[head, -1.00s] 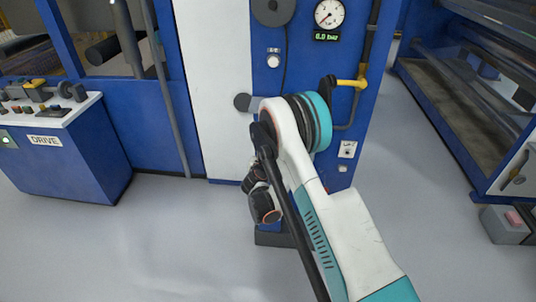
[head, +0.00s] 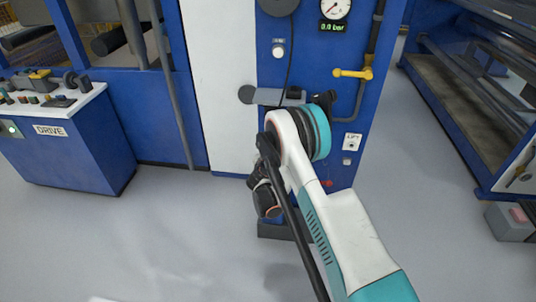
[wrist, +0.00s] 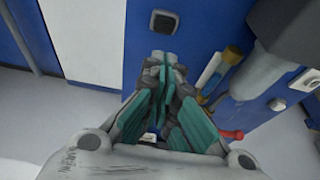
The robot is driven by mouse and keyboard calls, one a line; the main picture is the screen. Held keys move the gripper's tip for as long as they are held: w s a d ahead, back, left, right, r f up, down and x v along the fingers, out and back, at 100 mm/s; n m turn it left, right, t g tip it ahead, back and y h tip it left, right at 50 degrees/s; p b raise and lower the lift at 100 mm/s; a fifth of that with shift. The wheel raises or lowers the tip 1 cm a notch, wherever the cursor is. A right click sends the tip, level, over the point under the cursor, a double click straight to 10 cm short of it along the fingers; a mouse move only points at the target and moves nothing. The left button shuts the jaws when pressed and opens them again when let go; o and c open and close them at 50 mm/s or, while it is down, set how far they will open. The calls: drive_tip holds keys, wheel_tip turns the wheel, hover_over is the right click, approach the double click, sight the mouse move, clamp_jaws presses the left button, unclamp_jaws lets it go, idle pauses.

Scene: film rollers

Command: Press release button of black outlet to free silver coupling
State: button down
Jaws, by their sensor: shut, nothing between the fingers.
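My gripper (wrist: 160,65) shows in the wrist view with its teal-and-grey fingers closed together and nothing between them. It points toward the blue panel, just below a dark square fitting with a round centre (wrist: 163,24); I cannot tell whether this is the outlet's button. In the head view my gripper is hidden behind my arm. A black fitting (head: 326,101), possibly the black outlet, shows on the blue panel just behind my arm's joint. A grey bar (head: 268,96) lies left of it. I cannot make out the silver coupling with certainty.
A yellow valve handle (head: 353,73) sits above right of my arm joint. A black hose (head: 288,62) hangs down the panel, and a gauge (head: 335,8) is at the top.

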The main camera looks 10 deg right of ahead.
drive_tip(key=r+b+x, duration=0.1)
drive_tip(key=b+x, duration=0.2)
drive_tip(key=x, duration=0.7)
drive_tip(key=shift+w, duration=0.2)
